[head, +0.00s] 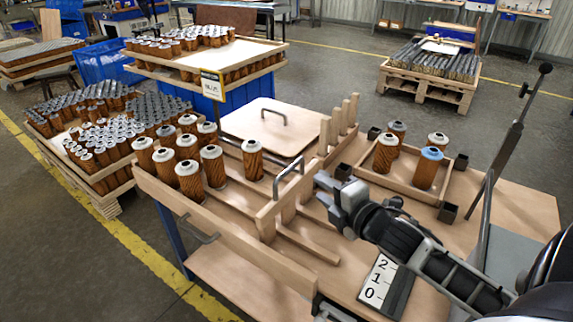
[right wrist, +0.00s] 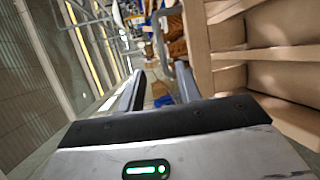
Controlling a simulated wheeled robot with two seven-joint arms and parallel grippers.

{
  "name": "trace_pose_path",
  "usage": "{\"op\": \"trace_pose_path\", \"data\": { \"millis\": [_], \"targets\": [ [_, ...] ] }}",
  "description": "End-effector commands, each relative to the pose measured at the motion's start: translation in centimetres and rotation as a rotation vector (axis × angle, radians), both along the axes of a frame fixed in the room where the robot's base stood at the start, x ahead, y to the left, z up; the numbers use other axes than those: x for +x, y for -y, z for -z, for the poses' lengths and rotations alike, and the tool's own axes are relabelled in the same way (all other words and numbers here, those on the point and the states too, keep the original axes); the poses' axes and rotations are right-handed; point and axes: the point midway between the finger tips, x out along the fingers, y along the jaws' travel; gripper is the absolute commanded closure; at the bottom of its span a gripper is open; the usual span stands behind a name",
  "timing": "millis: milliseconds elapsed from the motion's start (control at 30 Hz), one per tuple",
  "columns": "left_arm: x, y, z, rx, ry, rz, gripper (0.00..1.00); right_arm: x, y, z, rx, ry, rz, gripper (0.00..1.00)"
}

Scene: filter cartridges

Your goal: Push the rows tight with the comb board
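The wooden comb board (head: 268,222), with a grey metal handle (head: 289,176), stands across the slatted rack (head: 235,247) on the bench. Several orange-brown cartridges with grey caps (head: 212,166) stand upright in rows at the rack's left end, with bare lanes between them and the board. My right gripper (head: 322,190) is just right of the board, close to its handle. In the right wrist view its two fingers (right wrist: 157,92) are apart, with a gap between them. Wooden pieces fill the right of that view. My left gripper is not seen.
A wooden tray (head: 452,165) behind my right gripper holds several cartridges, one blue-topped (head: 429,168). A flat lid with a handle (head: 268,125) lies behind the rack. A number card (head: 379,283) lies in front of my right arm. Loaded pallets (head: 105,185) stand left.

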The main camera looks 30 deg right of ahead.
Motion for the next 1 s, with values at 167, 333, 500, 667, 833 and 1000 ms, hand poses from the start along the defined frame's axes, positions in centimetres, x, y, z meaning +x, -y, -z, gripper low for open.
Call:
{"op": "trace_pose_path", "data": {
  "millis": [167,333,500,667,833,1000],
  "targets": [
    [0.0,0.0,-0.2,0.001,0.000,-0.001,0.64,2.8,0.0,0.4,0.004,0.002,0.002,0.66],
    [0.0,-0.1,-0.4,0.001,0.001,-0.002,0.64,6.4,0.0,1.1,0.007,0.000,0.003,0.66],
    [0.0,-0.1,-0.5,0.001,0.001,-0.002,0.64,9.9,0.0,1.7,0.007,0.000,0.002,0.66],
    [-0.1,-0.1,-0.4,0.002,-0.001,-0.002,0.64,12.7,0.0,2.3,0.009,-0.002,0.002,0.66],
    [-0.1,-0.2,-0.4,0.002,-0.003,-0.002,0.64,14.4,0.0,2.8,0.007,-0.004,0.002,0.66],
    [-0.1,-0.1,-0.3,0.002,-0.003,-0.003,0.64,14.9,-0.1,2.9,0.007,-0.004,0.001,0.66]
  ]
}}
